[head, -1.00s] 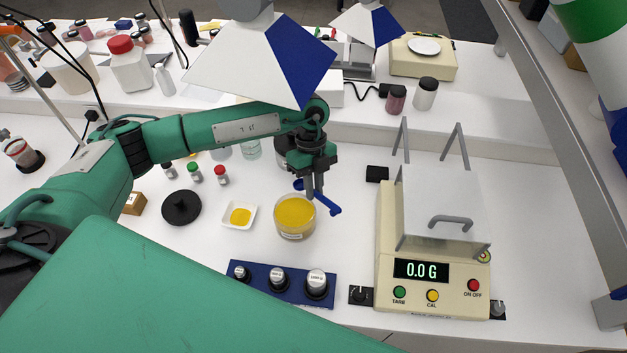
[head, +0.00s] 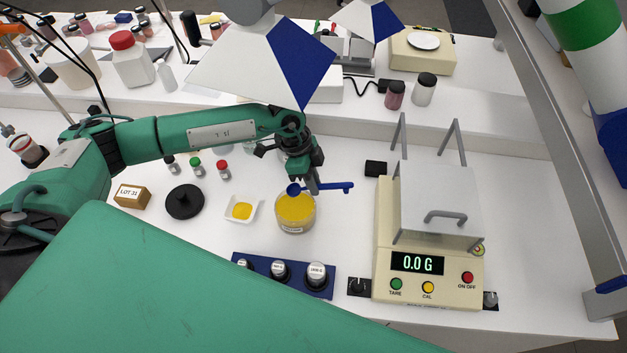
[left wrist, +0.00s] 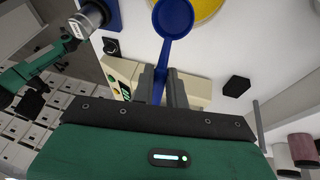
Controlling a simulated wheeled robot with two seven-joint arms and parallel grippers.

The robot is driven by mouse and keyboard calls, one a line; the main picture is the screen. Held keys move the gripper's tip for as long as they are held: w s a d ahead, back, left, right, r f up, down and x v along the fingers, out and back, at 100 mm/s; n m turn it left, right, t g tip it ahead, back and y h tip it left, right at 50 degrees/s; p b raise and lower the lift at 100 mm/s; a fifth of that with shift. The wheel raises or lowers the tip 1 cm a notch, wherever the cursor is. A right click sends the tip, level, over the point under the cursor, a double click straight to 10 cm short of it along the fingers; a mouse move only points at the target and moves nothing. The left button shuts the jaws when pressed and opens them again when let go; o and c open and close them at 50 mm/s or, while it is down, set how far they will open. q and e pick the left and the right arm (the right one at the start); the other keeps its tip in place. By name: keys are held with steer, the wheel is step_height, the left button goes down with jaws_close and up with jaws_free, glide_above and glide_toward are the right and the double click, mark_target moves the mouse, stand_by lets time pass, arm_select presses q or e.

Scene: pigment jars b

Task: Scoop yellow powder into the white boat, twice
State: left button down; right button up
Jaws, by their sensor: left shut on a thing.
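My left gripper (head: 312,184) is shut on the handle of a blue scoop (head: 335,187). It holds the scoop roughly level above the jar of yellow powder (head: 295,214). The bowl is over the jar's left part, and the handle points right. In the left wrist view the scoop's bowl (left wrist: 173,18) looks plain blue inside, with no powder visible. The jar's yellow contents (left wrist: 190,5) show behind it. The white boat (head: 230,218) sits left of the jar with some yellow powder (head: 242,210) in it. My right gripper (left wrist: 31,102) is small and dark in the left wrist view.
A blue weight rack (head: 250,278) stands in front of the jar. A beige balance (head: 428,290) reading 0.0 G is to the right. A black lid (head: 184,202) and small bottles (head: 196,168) are on the left. Free table lies between jar and balance.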

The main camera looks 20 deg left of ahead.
arm_select(q)
steer(key=shift+s+a+f+h+b, duration=0.1)
steer(key=shift+a+f+h+b, duration=0.25)
steer(key=shift+f+h+b, duration=0.55)
steer(key=a+f+h+b, duration=0.1)
steer(key=b, duration=0.2)
steer(key=shift+s+f+t, duration=0.1)
steer(key=shift+f+t, duration=0.1)
steer(key=shift+t, duration=0.1)
steer(key=shift+s+a+f+b, duration=0.1)
steer(key=shift+a+f+b, duration=0.2)
steer(key=shift+f, duration=0.7)
steer(key=shift+s+a+f+b, duration=0.1)
steer(key=shift+a+f+b, duration=0.25)
steer(key=shift+f, duration=0.65)
steer(key=shift+a+f+b, duration=0.3)
steer(key=shift+f, duration=0.7)
